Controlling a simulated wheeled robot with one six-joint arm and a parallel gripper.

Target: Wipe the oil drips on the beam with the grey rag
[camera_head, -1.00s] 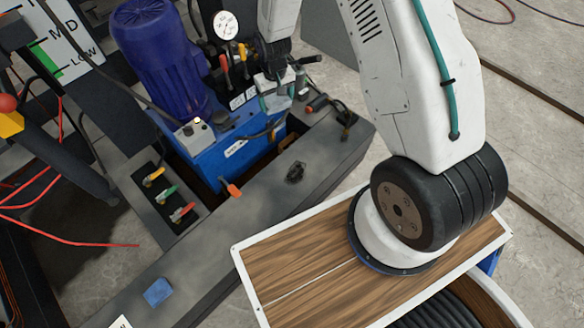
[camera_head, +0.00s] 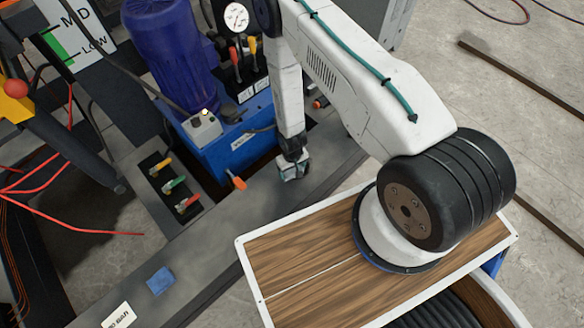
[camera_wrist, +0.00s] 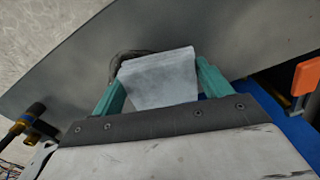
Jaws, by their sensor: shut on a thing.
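My gripper (camera_head: 293,172) reaches down to the grey beam (camera_head: 240,212) in the head view. In the wrist view its two teal fingers are shut on the grey rag (camera_wrist: 160,80), a pale folded piece between them. The rag is at or just above the beam's surface; I cannot tell whether it touches. A dark patch (camera_wrist: 122,62), which looks like oil, shows at the rag's far left edge in the wrist view. In the head view my gripper covers the place of the dark spot on the beam.
A blue pad (camera_head: 160,281) and a white label (camera_head: 119,316) lie on the beam at lower left. A blue pump unit (camera_head: 232,140) with an orange-handled valve (camera_head: 237,182) stands beside my gripper. Coloured levers (camera_head: 174,183) sit left of it. Red cables (camera_head: 70,225) hang at far left.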

